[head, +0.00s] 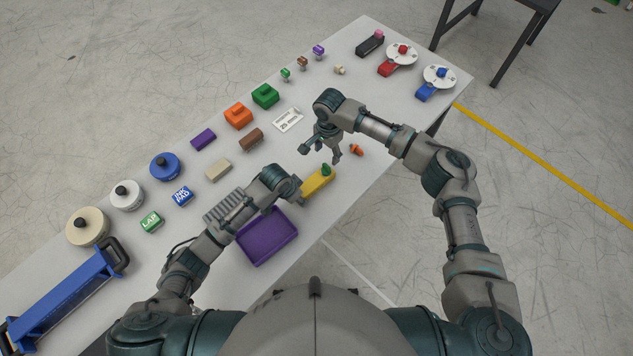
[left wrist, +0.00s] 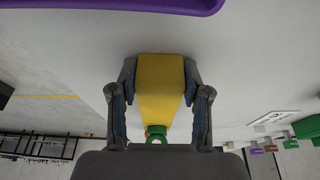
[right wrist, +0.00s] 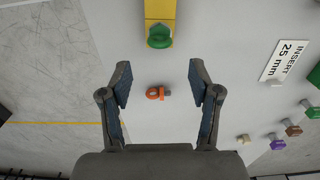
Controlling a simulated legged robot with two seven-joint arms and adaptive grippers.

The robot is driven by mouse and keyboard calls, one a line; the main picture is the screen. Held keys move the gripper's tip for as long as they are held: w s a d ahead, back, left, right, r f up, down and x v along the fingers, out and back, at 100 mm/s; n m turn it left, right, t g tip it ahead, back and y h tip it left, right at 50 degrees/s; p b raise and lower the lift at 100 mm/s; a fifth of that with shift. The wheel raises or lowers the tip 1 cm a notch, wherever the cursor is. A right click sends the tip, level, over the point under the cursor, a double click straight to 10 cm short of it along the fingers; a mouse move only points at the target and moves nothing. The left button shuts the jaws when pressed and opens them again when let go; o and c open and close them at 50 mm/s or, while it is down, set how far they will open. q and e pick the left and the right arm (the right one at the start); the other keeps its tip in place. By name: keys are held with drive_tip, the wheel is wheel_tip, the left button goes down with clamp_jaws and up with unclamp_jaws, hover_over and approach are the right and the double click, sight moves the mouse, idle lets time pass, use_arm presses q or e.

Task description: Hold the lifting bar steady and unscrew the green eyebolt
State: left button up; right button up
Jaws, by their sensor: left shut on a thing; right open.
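The yellow lifting bar (head: 314,184) lies near the front edge of the table, with the green eyebolt (head: 327,169) at its far end. My left gripper (left wrist: 160,85) is shut on the bar, one finger on each side; the eyebolt's green ring (left wrist: 157,133) shows at the bar's end. My right gripper (head: 320,156) is open and empty above the table, close to the green eyebolt. In the right wrist view the green eyebolt (right wrist: 160,37) is ahead of the fingertips, apart from them. An orange eyebolt (right wrist: 157,93) lies on the table, seen between the open fingers.
A purple tray (head: 267,258) sits beside my left forearm, near a grey ribbed block (head: 224,207). A white "25 mm" card (head: 288,121) lies behind my right gripper.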

sight(326, 165)
idle(0.4)
drive_tip(key=shift+f, duration=2.8)
